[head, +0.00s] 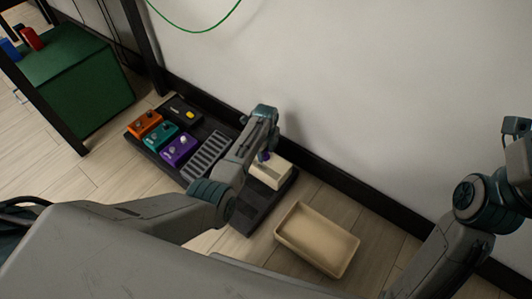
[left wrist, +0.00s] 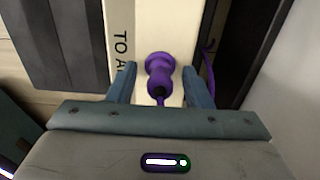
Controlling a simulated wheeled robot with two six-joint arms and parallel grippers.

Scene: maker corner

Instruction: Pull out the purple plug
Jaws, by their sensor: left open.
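The purple plug (left wrist: 160,72) sits in the cream box (left wrist: 177,16) in the left wrist view, with its purple cord running back toward my gripper. In the head view the plug (head: 264,156) shows as a small purple spot above the cream box (head: 270,173). My left gripper (left wrist: 160,76) is open, with one finger on each side of the plug. Whether the fingers touch it I cannot tell. In the head view the left wrist hides much of this spot. My right arm shows at the right edge, but its fingers are not visible.
The cream box stands on a dark board (head: 247,219) with orange, teal and purple pedals and a grey ribbed pedal (head: 206,157). An empty beige tray (head: 340,268) lies to the right. The wall (head: 330,90) is close behind. A green cabinet (head: 85,95) stands at the left.

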